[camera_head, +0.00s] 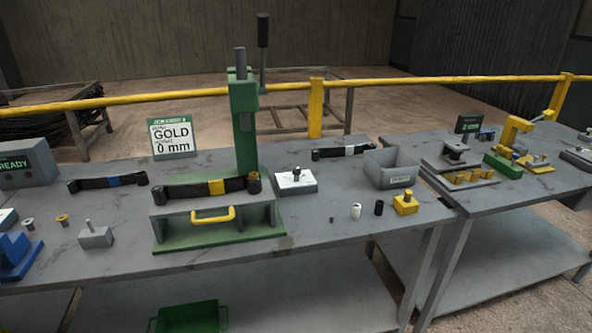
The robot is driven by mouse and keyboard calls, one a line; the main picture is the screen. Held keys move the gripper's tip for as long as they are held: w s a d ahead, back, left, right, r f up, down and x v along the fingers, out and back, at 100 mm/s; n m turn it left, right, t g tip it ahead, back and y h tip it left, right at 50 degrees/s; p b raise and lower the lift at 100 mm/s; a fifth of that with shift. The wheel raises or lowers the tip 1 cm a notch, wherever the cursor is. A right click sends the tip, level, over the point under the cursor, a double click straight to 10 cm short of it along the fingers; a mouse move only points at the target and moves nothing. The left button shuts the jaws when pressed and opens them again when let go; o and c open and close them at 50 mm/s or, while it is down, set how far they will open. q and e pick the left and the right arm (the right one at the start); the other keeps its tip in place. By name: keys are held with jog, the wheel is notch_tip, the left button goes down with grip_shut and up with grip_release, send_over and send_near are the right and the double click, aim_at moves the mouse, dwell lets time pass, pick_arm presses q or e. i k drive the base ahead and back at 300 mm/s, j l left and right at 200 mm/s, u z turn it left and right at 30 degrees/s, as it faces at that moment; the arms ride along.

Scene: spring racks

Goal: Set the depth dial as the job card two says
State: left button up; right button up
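A white and green card (172,136) stands at the back of the grey table. It reads GOLD and 0 mm; its smaller lines are hard to read. A white plate with a small dark upright knob (296,181) lies right of the green press (244,125); it may be the depth dial, but its markings are too small to read. On the press base lies a dark leaf spring with a gold-yellow band (216,188), above a yellow handle (213,215). Neither of my grippers is in view.
Dark springs with a blue band (114,180) and a white band (348,151) lie on the table. A grey bin (390,169) and yellow block (405,203) stand at right. A second table (500,193) holds several fixtures. A yellow rail (370,83) runs behind.

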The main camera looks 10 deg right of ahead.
aim_at(296, 171)
jog(key=i+l+u, duration=0.1)
jog(key=u, duration=0.25)
jog(key=l+u, duration=0.35)
jog(key=i+l+u, duration=0.1)
jog(key=l+u, duration=0.25)
